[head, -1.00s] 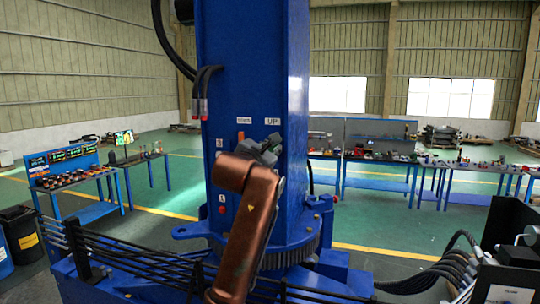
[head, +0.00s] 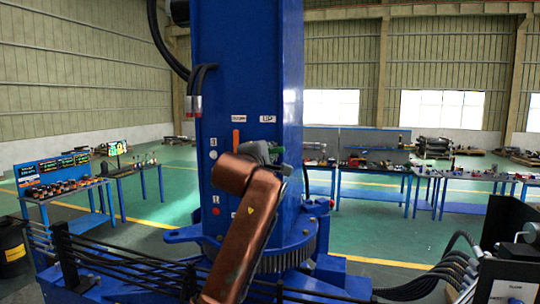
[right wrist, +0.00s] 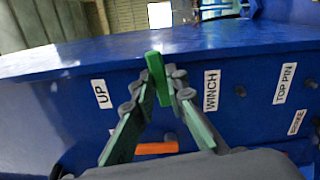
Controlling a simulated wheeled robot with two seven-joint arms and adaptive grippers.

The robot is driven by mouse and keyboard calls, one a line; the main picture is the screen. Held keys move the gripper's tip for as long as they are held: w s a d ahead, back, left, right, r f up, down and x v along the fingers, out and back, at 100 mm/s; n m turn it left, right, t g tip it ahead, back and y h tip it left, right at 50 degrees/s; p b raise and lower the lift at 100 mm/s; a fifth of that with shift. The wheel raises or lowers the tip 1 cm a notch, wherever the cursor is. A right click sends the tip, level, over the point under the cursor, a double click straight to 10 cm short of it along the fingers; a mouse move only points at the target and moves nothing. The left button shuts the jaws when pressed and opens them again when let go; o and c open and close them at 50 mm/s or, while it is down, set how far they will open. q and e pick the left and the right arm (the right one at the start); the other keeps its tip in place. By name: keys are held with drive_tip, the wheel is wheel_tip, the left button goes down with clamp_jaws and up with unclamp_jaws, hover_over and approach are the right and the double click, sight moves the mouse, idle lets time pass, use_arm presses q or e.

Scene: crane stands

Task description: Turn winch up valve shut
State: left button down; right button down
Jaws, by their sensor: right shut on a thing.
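The blue crane column (head: 225,75) stands in the middle of the head view, with a small UP label (head: 268,119) on its front. In the right wrist view a green valve handle (right wrist: 155,75) stands almost upright in the picture, between the UP and WINCH labels. My right gripper (right wrist: 161,78) is shut on this green handle near the fingertips. In the head view my right gripper (head: 264,151) is at the column front, below the UP label, and largely covers the valve. An orange handle (head: 236,139) is to its left; it also shows in the wrist view (right wrist: 156,148). My left gripper is out of view.
Black rails (head: 125,262) run across the crane base at the lower left. Black hoses (head: 430,279) and a machine box (head: 508,270) are at the lower right. Worktables (head: 375,180) with parts stand well behind on the green floor.

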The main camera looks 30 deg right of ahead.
drive_tip(key=shift+s+d+f+m, duration=0.1)
drive_tip(key=shift+s+f+m, duration=0.15)
drive_tip(key=shift+m, duration=0.65)
drive_tip(key=shift+w+f, duration=0.1)
drive_tip(key=shift+f, duration=0.1)
drive_tip(key=c, duration=2.4)
unclamp_jaws()
drive_tip(key=o, duration=0.5)
drive_tip(key=shift+s+r, duration=0.2)
drive_tip(key=shift+s, duration=0.15)
drive_tip(key=shift+c, duration=0.2)
drive_tip(key=shift+w, duration=0.1)
drive_tip(key=shift+w, duration=0.15)
drive_tip(key=v, duration=1.2)
